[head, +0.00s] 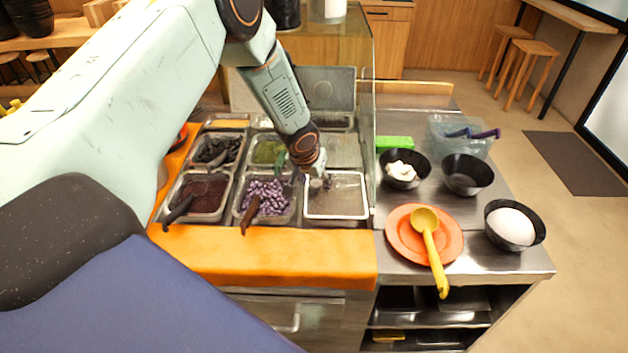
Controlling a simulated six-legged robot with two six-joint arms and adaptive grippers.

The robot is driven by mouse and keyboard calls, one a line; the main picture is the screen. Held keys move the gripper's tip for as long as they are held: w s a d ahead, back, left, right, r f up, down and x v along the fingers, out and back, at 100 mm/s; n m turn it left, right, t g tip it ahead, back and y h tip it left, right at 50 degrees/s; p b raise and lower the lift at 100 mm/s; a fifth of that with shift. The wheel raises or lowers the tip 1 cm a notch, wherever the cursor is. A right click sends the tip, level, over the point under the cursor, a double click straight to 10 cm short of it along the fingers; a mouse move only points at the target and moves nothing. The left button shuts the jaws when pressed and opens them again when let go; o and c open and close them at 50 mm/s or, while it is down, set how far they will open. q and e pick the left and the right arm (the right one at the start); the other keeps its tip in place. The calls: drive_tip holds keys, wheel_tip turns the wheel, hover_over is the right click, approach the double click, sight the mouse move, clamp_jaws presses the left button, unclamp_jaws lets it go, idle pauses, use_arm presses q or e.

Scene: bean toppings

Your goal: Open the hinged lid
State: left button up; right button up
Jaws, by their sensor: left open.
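A flat grey metal surface with a bright rim, which looks like a closed lid (337,205), covers the front right pan of the topping counter. My left gripper (319,184) is open and reaches down over the back left part of this surface. Whether its fingers touch the surface or a handle there I cannot tell. Another grey metal panel (335,88) stands raised at the back of the counter, partly behind my left arm. My right gripper is not in view.
Pans of dark red topping (205,192) and purple cubes (268,192) sit left of the lid, with dark and brown handles sticking out. A glass partition stands right of the lid. Beyond it are black bowls (467,174) and an orange plate (402,240) with a yellow ladle (432,245).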

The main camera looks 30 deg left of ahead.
use_arm(q)
drive_tip(key=shift+d, duration=0.15)
drive_tip(key=c, duration=0.4)
clamp_jaws()
